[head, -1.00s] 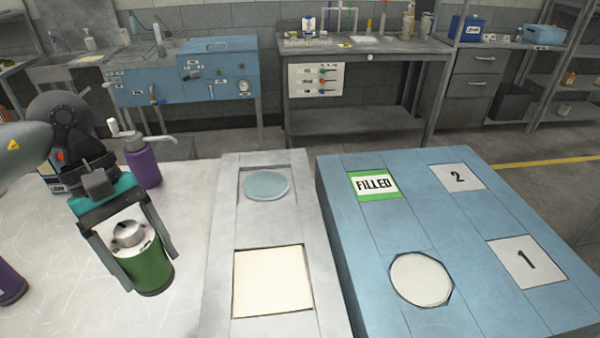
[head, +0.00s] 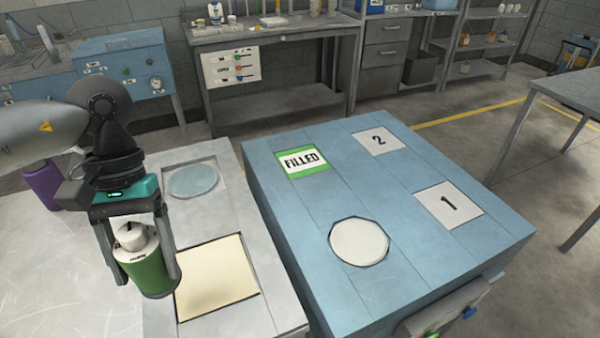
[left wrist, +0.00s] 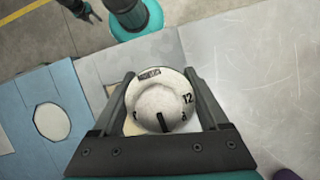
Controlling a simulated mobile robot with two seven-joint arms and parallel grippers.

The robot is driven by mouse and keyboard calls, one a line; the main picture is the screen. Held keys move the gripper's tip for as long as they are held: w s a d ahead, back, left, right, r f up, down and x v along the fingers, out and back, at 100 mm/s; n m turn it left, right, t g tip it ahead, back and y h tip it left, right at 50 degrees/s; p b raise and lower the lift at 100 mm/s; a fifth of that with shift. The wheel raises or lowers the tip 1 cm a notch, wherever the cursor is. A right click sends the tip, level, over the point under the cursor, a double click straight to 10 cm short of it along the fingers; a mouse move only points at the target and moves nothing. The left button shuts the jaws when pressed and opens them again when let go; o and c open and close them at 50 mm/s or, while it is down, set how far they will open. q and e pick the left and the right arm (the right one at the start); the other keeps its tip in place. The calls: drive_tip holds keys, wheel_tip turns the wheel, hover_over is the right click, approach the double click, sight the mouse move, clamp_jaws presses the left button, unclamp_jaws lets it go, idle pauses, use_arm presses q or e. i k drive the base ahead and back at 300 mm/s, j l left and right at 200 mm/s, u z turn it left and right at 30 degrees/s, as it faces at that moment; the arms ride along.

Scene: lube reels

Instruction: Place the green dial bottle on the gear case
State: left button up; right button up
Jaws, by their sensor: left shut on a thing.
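The green dial bottle (head: 148,272) has a white top with a dial. My left gripper (head: 137,248) is shut on it, one finger on each side, and holds it upright beside the cream square (head: 216,279) of the grey panel. In the left wrist view, the bottle's white dial top (left wrist: 160,105) sits between the fingers, with a black pointer and numbers. A blue case (head: 320,235), which I take for the gear case, stands to the right with a pale round spot (head: 359,242) on top. My right gripper (left wrist: 90,14) shows small at the top of the left wrist view; its jaw state is unclear.
The blue case also carries a green-edged FILLED label (head: 303,161) and plates marked 2 (head: 379,140) and 1 (head: 448,204). A purple bottle (head: 42,184) stands at the left, partly behind my arm. A pale disc (head: 193,181) lies in the grey panel. The case top is clear.

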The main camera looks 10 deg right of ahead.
sight(416, 230)
drive_tip(key=i+l+z, duration=0.1)
drive_tip(key=l+z, duration=0.25)
drive_tip(key=i+l+z, duration=0.15)
drive_tip(key=l+z, duration=0.25)
drive_tip(key=i+l, duration=0.15)
drive_tip(key=l, duration=0.25)
drive_tip(key=i+l, duration=0.15)
drive_tip(key=l, duration=0.25)
